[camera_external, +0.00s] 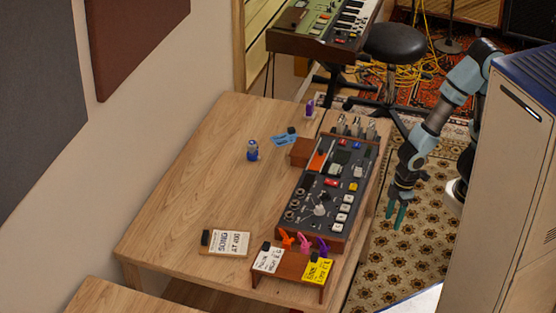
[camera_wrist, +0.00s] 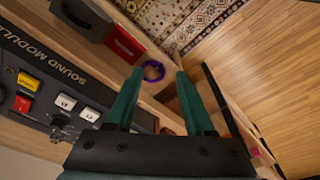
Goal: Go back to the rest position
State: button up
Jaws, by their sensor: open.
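My gripper (camera_external: 398,212) hangs in the air just right of the table (camera_external: 190,185) and of the sound module (camera_external: 322,205), above the patterned rug. In the wrist view its two green fingers (camera_wrist: 158,74) stand apart with nothing held between them. The sound module (camera_wrist: 70,72), dark with red, yellow and white buttons, lies to the left of the fingers. A purple ring (camera_wrist: 153,71) shows beyond the gap between the fingertips, apart from them as far as I can tell.
A blue bottle (camera_external: 252,151), a light-blue object (camera_external: 284,137) and a labelled card (camera_external: 225,243) are on the table. A small stand (camera_external: 290,278) with labels is at its near edge. A stool (camera_external: 394,43) and keyboard (camera_external: 325,25) are behind. A large cabinet (camera_external: 510,190) stands right.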

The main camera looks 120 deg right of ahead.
notch_tip(320, 180, up, 11)
jog(key=p, duration=1)
jog(key=shift+r, duration=0.2)
